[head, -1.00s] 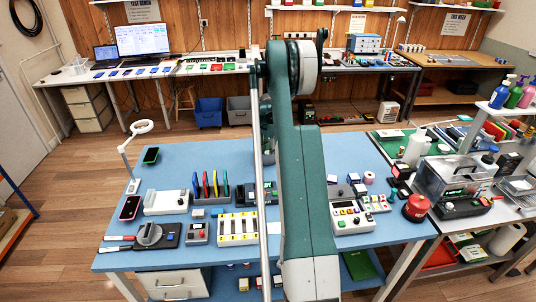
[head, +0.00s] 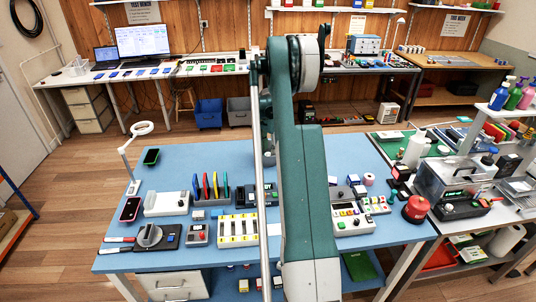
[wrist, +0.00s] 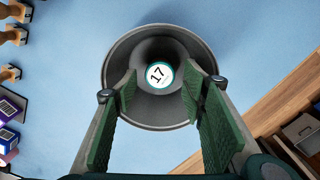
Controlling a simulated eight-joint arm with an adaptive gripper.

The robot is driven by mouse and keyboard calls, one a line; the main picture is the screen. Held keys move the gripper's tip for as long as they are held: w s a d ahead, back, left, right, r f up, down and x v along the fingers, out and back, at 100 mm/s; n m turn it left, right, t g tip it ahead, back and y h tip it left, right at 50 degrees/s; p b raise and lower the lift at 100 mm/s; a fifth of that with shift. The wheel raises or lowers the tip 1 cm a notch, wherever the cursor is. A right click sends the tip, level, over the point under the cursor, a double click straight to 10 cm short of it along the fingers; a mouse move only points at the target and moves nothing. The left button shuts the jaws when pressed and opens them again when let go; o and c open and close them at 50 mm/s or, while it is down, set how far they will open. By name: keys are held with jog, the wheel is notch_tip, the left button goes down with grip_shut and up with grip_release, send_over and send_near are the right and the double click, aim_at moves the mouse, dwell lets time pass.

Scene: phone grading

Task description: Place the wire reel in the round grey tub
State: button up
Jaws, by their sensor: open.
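A round grey tub (wrist: 119,57) with sloping walls stands on the blue table in the wrist view. A small white disc marked 17 with a teal rim (wrist: 159,75) shows at the middle of its inside; I cannot tell whether it is the wire reel or a label. My gripper (wrist: 160,88) is over the tub, its two green-padded fingers apart on either side of the disc, with nothing held between them.
The blue table (head: 180,175) has a free strip at the back. A pale pink roll (head: 368,179) and a red canister (head: 417,208) stand right of my arm. Several tan pieces (wrist: 14,36) and a purple box (wrist: 8,108) lie left of the tub. The table edge is at right.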

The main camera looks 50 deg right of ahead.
aim_at(267, 154)
notch_tip(267, 154, up, 9)
jog(key=shift+p, duration=0.35)
jog(key=shift+f, duration=0.1)
dwell(0.5)
jog(key=shift+a, duration=0.1)
